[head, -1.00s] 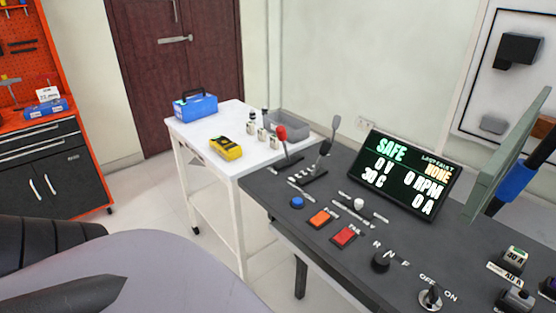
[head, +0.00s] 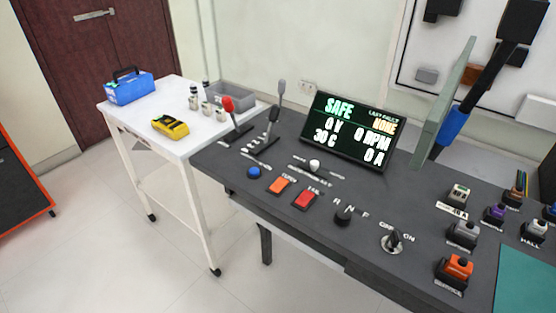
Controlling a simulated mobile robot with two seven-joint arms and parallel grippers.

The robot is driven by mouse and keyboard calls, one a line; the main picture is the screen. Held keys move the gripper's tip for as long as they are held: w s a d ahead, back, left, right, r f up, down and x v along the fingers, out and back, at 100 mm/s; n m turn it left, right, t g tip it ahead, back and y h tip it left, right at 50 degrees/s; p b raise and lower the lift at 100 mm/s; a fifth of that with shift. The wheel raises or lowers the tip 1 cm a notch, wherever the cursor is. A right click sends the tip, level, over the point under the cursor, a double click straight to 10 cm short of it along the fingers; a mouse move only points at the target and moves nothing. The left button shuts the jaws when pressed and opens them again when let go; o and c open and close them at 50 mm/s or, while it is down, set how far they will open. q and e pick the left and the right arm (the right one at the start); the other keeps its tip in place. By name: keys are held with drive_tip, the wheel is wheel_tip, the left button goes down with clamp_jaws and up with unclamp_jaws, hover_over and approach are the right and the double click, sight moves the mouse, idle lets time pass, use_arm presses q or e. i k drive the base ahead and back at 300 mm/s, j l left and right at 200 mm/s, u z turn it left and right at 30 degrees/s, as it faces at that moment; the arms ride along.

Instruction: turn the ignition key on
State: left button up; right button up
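The ignition key switch (head: 392,242) is on the dark console near its front edge, right of the middle. It has a round silver base with a dark key standing in it. The labels OFF and ON are printed behind it, ON to the right. The key's exact angle is too small to tell. The display (head: 350,132) reads SAFE, 0 V, 0 RPM, 30 C and 0 A, with last fault NONE. Neither of my grippers is in view.
The console (head: 225,168) also bears a black R-N-F knob (head: 343,215), a red button (head: 305,199), an orange button (head: 279,186) and levers. Several connectors, including an orange one (head: 456,269), stand at the right. A white table (head: 130,112) adjoins at left. Floor in front is clear.

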sight(394, 241)
drive_tip(key=z, duration=1.2)
